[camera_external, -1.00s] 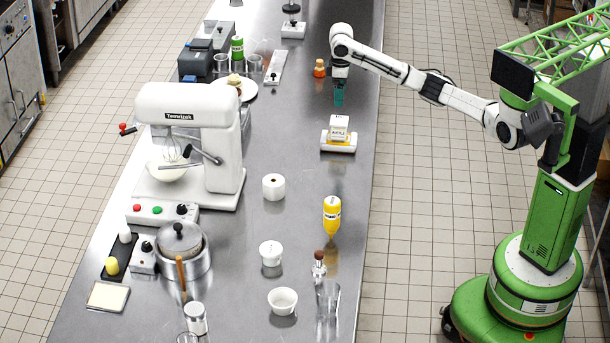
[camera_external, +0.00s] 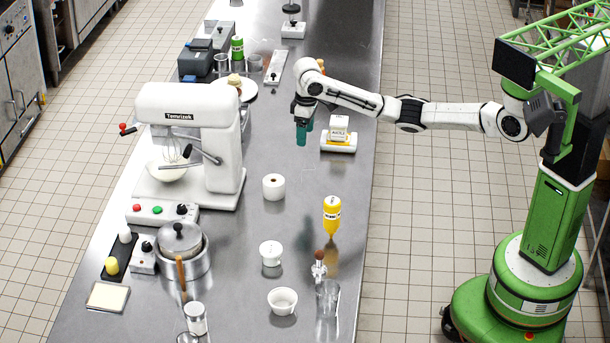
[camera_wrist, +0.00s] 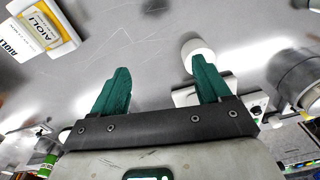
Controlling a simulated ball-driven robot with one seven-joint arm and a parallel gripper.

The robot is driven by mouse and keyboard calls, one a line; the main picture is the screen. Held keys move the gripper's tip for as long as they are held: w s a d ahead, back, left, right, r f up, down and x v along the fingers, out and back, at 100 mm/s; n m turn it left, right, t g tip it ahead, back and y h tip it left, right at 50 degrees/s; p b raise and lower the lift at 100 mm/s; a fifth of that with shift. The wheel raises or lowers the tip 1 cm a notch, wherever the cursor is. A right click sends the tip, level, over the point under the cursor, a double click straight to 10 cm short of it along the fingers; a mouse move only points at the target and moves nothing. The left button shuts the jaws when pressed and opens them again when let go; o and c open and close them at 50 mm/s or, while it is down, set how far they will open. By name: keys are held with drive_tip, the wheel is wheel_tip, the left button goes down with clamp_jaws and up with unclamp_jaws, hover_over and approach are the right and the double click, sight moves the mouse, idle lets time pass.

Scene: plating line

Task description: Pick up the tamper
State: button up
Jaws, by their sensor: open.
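The tamper (camera_external: 318,266), with a brown knob handle and a metal body, stands upright near the front right of the steel counter in the external view. A clear glass stands just in front of it. I cannot make the tamper out in the wrist view. My gripper (camera_external: 304,136) has teal fingers and hangs above the counter, well behind the tamper and left of the aioli box. In the wrist view my gripper (camera_wrist: 160,66) is open, with nothing between its fingers.
The aioli box (camera_external: 339,126) sits on a scale right of my gripper. The stand mixer (camera_external: 215,140) is on the left. Bare counter lies below my gripper.

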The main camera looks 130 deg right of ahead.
drive_tip(key=w+a+f+m+p, duration=0.2)
drive_tip(key=w+a+p, duration=0.1)
drive_tip(key=w+a, duration=1.1)
drive_tip(key=w+a+f+m+p, duration=0.1)
drive_tip(key=w+a, duration=0.1)
drive_tip(key=a, duration=0.4)
drive_tip(key=w+a+f+p, duration=0.1)
drive_tip(key=w+a+f, duration=0.1)
drive_tip(key=a, duration=0.4)
drive_tip(key=w+a+f+m+p, duration=0.1)
drive_tip(key=w+a, duration=0.2)
drive_tip(key=a, duration=0.4)
drive_tip(key=shift+w+a+f+m, duration=0.1)
drive_tip(key=shift+w+f+m, duration=0.15)
drive_tip(key=shift+m, duration=0.05)
drive_tip(key=shift+a+f, duration=0.2)
drive_tip(key=b, duration=0.5)
hover_over(319, 267)
drive_tip(key=d, duration=0.1)
wheel_tip(319, 267, down, 5)
drive_tip(key=shift+s+f, duration=0.1)
drive_tip(key=shift+f, duration=0.05)
drive_tip(key=shift+s+a+f+p, duration=0.1)
drive_tip(key=shift+f+p, duration=0.35)
drive_tip(key=shift+f, duration=0.85)
drive_tip(key=shift+s+f+p, duration=0.1)
drive_tip(key=shift+f+p, duration=0.35)
drive_tip(key=shift+f, duration=0.85)
drive_tip(key=shift+c, duration=0.2)
drive_tip(key=c, duration=1.1)
